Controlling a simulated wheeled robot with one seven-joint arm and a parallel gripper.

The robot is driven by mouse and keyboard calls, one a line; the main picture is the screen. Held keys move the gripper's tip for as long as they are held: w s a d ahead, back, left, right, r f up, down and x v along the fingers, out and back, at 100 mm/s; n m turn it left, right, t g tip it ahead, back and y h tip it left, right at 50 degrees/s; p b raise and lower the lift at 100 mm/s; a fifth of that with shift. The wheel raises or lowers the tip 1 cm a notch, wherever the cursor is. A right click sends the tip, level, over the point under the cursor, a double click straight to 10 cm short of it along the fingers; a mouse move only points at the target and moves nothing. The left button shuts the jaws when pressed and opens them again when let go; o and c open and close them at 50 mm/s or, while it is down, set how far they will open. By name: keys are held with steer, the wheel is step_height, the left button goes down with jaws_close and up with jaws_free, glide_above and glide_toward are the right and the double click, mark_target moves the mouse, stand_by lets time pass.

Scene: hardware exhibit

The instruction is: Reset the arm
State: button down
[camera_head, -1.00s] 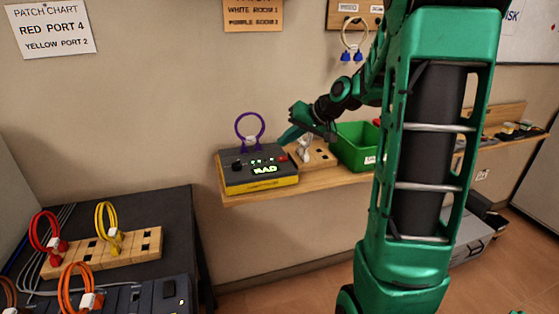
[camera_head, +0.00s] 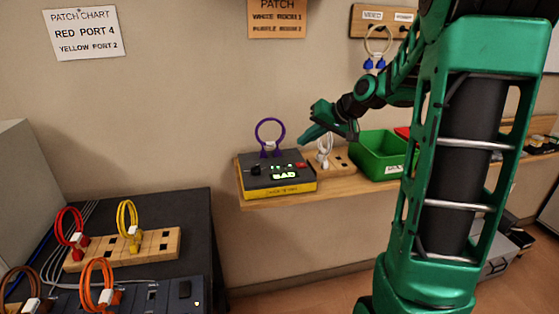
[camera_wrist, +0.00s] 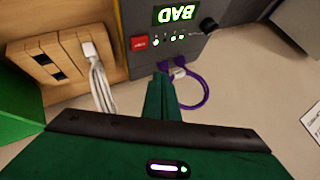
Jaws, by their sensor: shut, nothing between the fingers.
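My green gripper (camera_head: 304,136) is over the wall shelf, its fingers shut and empty. The arm reaches in from the right side of the head view. In the wrist view the closed fingers (camera_wrist: 163,84) point toward the grey and yellow tester box (camera_wrist: 150,40), and they look close to the purple cable (camera_wrist: 190,100). In the head view the tester box (camera_head: 276,188) has a lit "BAD" display, and the purple cable loop (camera_head: 270,122) stands upright at its back.
A wooden block (camera_head: 342,160) with a white cable (camera_head: 323,148) stands right of the tester, then a green bin (camera_head: 378,165). At lower left, a dark bench holds a port block (camera_head: 122,250) with red and yellow cables. A hook board (camera_head: 363,20) hangs above.

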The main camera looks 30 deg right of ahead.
steer(key=s+a+f+g+h, duration=0.1)
steer(key=s+a+f+g, duration=0.1)
steer(key=s, duration=0.9)
steer(key=s+a+f+m+g+h, duration=0.1)
steer(key=s+f+g, duration=0.2)
steer(key=s, duration=0.9)
steer(key=s+a+f+g+h, duration=0.1)
steer(key=s+a+f+g, duration=0.1)
steer(key=s, duration=1)
steer(key=shift+a+f+g, duration=0.35)
steer(key=shift+f+g, duration=0.1)
steer(key=shift+g, duration=0.45)
steer(key=shift+w+f, duration=0.25)
steer(key=shift+w, duration=0.35)
